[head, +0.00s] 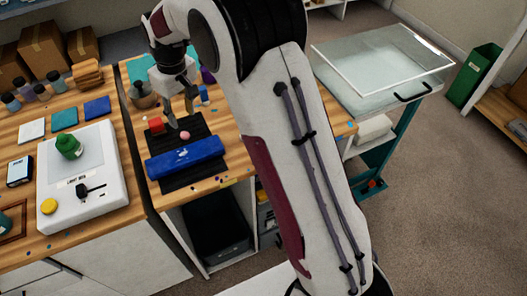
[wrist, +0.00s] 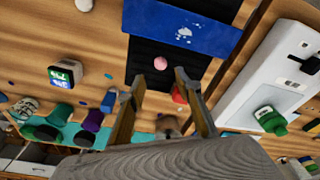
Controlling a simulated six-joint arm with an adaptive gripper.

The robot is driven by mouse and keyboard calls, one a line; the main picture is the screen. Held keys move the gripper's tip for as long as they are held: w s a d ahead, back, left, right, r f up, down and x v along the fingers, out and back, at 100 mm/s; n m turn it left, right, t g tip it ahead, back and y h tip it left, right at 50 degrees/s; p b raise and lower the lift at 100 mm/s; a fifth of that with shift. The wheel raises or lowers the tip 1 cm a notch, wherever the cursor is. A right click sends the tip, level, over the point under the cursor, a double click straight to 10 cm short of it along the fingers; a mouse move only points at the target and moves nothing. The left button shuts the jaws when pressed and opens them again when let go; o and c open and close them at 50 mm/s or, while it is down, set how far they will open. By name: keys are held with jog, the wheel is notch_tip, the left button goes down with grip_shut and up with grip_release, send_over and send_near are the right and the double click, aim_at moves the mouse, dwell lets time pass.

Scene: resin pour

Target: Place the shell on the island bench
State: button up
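A small pink, rounded object, likely the shell (head: 185,135), lies on a black mat (head: 205,177) on the middle wooden bench (head: 235,165). It also shows in the wrist view (wrist: 160,63), just beyond and between my fingertips. My gripper (head: 181,119) is open and empty above the mat's far part, close to the pink object but apart from it. Its spread fingers also show in the wrist view (wrist: 159,76). I cannot tell for certain which surface is the island bench.
A blue roll-like object (head: 186,157) lies across the mat. A glass-topped cart (head: 385,65) stands at right.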

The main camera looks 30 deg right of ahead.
jog(key=s+d+r+m+t, duration=0.1)
jog(key=s+d+r, duration=0.2)
jog(key=s+r, duration=0.45)
jog(key=s+d+r+m+t, duration=0.1)
jog(key=s+d+r+m, duration=0.15)
jog(key=s+r, duration=0.5)
jog(key=s+d+m+t, duration=0.1)
jog(key=s+d, duration=0.1)
jog(key=s, duration=0.8)
jog(key=s+d+m+t, duration=0.1)
jog(key=s+d, duration=0.1)
jog(key=s, duration=0.7)
jog(key=shift+s+d+f+h, duration=0.25)
jog(key=shift+s+d+h, duration=0.05)
jog(key=shift+s+d, duration=0.1)
